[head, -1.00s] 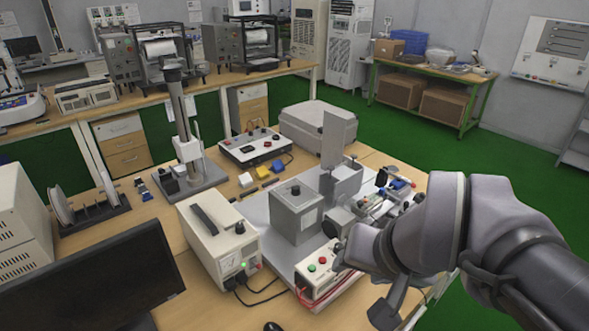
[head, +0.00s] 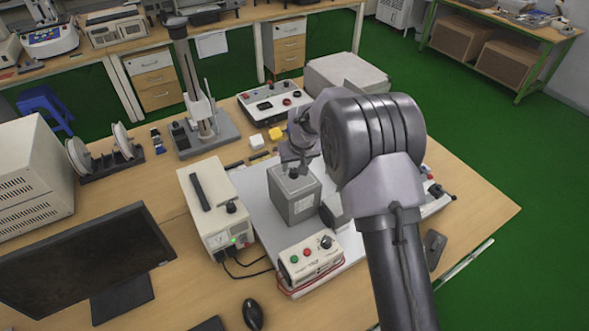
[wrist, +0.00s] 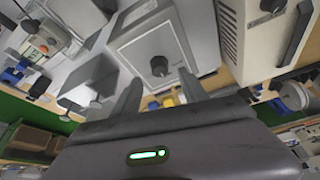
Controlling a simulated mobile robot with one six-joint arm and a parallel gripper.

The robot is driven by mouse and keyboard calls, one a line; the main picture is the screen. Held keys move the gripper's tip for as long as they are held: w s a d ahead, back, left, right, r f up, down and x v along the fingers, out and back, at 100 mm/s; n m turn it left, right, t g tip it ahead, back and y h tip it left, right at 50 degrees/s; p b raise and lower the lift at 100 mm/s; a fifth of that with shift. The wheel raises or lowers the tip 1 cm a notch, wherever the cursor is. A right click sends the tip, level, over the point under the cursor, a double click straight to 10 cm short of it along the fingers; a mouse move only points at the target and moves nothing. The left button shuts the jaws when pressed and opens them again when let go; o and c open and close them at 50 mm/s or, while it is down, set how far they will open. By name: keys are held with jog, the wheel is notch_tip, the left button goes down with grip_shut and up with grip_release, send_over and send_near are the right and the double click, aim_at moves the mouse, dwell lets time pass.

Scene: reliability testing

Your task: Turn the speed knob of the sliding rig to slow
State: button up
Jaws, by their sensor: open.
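The sliding rig's grey motor box (head: 296,205) stands on a pale base plate, with a dark round knob (head: 293,174) on its top. In the wrist view the knob (wrist: 159,66) lies just beyond and between the fingertips of my open, empty gripper (wrist: 160,84). In the head view my gripper (head: 297,155) is above the box and partly covers its top. I cannot tell whether a finger touches the knob. A control box (head: 312,262) at the rig's front has a green button, a red button and a black knob (head: 326,241). Its markings are too small to read.
A white power supply (head: 214,205) with a black handle stands close to the left of the rig. A monitor (head: 90,260) and mouse (head: 252,314) are nearer. A stand (head: 205,125) and a meter box (head: 272,102) stand behind. My arm hides the rig's right part.

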aim_at(294, 170)
jog(key=x, duration=0.4)
jog(key=shift+w+f, duration=0.2)
jog(key=shift+f, duration=0.15)
grip_shut()
